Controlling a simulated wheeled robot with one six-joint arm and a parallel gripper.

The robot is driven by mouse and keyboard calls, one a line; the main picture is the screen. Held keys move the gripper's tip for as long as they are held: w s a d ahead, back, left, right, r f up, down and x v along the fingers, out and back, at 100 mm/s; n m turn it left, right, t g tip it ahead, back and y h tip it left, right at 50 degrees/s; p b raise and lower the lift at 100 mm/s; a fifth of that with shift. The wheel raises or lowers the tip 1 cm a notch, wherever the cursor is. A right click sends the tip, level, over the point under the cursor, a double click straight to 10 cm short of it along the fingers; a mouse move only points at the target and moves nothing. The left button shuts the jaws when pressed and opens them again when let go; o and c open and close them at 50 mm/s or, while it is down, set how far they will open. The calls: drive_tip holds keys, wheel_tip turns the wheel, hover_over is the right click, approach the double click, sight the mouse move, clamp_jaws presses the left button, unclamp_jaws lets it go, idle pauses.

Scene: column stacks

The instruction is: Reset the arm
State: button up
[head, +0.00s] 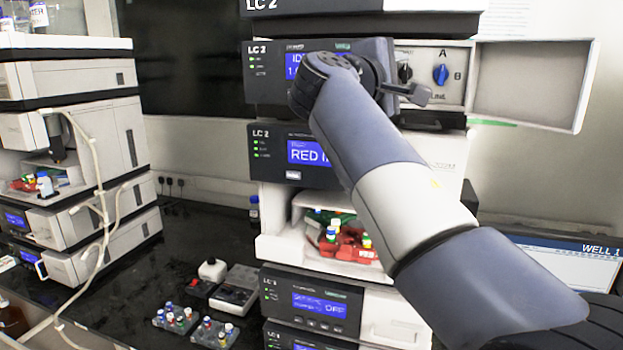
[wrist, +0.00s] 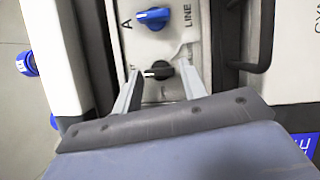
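My arm reaches up across the head view to the LC 2 stack in the middle. My gripper (head: 408,93) is at the upper module's valve panel (head: 423,56), partly hidden by my own wrist. In the wrist view my gripper (wrist: 160,76) has its two fingers apart, one on each side of a black knob (wrist: 158,71). Whether they touch the knob I cannot tell. A blue knob (wrist: 152,17) sits beyond it; it also shows in the head view (head: 440,74), between the letters A and B.
A panel door (head: 585,85) stands open at the right of the valve panel. Below, an open bay holds red vial racks (head: 348,245). Small vial trays (head: 178,319) lie on the black bench (head: 120,285). Another stack (head: 75,130) with loose tubing stands at left, a monitor (head: 575,265) at right.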

drive_tip(key=n, duration=0.2)
drive_tip(key=n+t+b, duration=0.1)
drive_tip(key=n, duration=0.1)
drive_tip(key=shift+s+d+f+t, duration=0.1)
drive_tip(key=shift+f+t, duration=0.2)
drive_tip(key=shift+f, duration=0.05)
drive_tip(key=n+t+b, duration=0.1)
drive_tip(key=n+t, duration=0.1)
drive_tip(key=n, duration=0.3)
drive_tip(key=shift+d, duration=0.1)
drive_tip(key=n+t+y, duration=0.1)
drive_tip(key=n, duration=0.2)
drive_tip(key=n+t+y, duration=0.1)
drive_tip(key=n, duration=0.1)
drive_tip(key=shift+s+d+r+n, duration=0.1)
drive_tip(key=shift+d+n, duration=0.05)
drive_tip(key=shift+n, duration=0.25)
drive_tip(key=n+t+y+p, duration=0.1)
drive_tip(key=n+y, duration=0.2)
drive_tip(key=n, duration=0.3)
drive_tip(key=shift+d+p, duration=0.1)
drive_tip(key=shift+p, duration=0.25)
drive_tip(key=shift+s, duration=0.15)
